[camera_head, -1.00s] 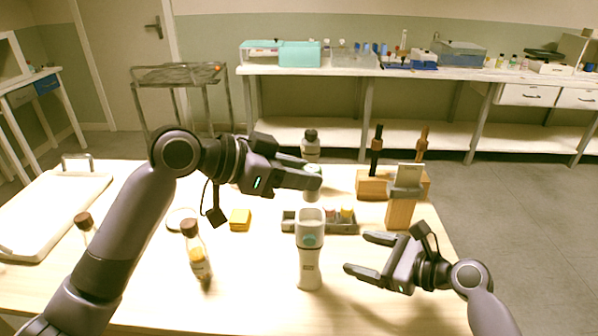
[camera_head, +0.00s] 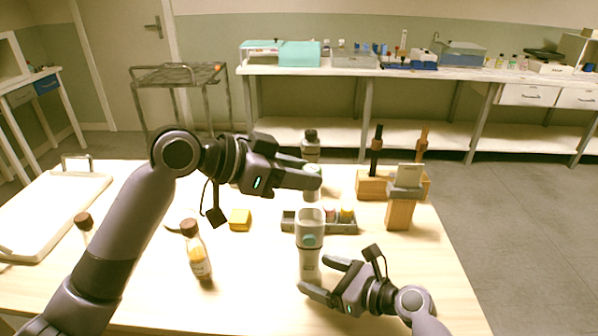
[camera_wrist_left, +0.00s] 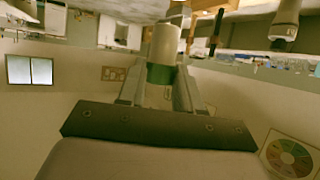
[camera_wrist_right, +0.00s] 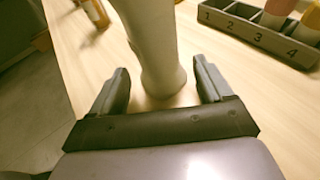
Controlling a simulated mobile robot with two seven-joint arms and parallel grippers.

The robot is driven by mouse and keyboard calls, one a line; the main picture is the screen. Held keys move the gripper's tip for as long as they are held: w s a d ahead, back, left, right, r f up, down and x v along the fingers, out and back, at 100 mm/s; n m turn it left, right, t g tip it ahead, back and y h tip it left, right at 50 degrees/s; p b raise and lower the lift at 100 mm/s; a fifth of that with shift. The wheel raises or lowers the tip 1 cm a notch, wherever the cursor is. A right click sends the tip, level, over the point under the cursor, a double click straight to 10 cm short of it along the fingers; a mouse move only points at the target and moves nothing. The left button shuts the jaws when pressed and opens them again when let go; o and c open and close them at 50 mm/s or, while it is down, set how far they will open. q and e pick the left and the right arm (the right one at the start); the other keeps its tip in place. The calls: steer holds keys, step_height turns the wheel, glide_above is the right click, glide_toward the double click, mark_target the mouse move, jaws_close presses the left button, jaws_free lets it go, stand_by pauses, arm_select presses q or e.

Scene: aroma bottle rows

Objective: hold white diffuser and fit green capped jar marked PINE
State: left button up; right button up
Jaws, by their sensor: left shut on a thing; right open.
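The white diffuser (camera_head: 309,228) stands upright on the table, with an open-looking top and a greenish round patch on its front. My right gripper (camera_head: 318,277) is open at its lower part. In the right wrist view the diffuser (camera_wrist_right: 150,40) stands between the spread fingers, with gaps at both sides. My left gripper (camera_head: 314,178) is shut on a pale jar (camera_wrist_left: 164,42) with a green cap (camera_wrist_left: 160,74), held above and behind the diffuser. Its marking cannot be read, and the fingers partly hide it in the head view.
A grey rack (camera_head: 345,228) with numbered compartments and small jars is behind the diffuser. Wooden stands (camera_head: 400,210) are at right. A white tray (camera_head: 45,215) lies far left.

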mark_target(299, 219)
steer(key=shift+x, duration=1.25)
steer(key=c, duration=0.6)
arm_select(q)
steer(key=shift+f, duration=0.1)
steer(key=shift+f, duration=1.3)
arm_select(e)
steer(key=shift+c, duration=0.2)
arm_select(q)
steer(key=shift+f, duration=0.1)
arm_select(e)
steer(key=shift+f, duration=0.1)
arm_select(q)
steer(key=shift+f, duration=1.8)
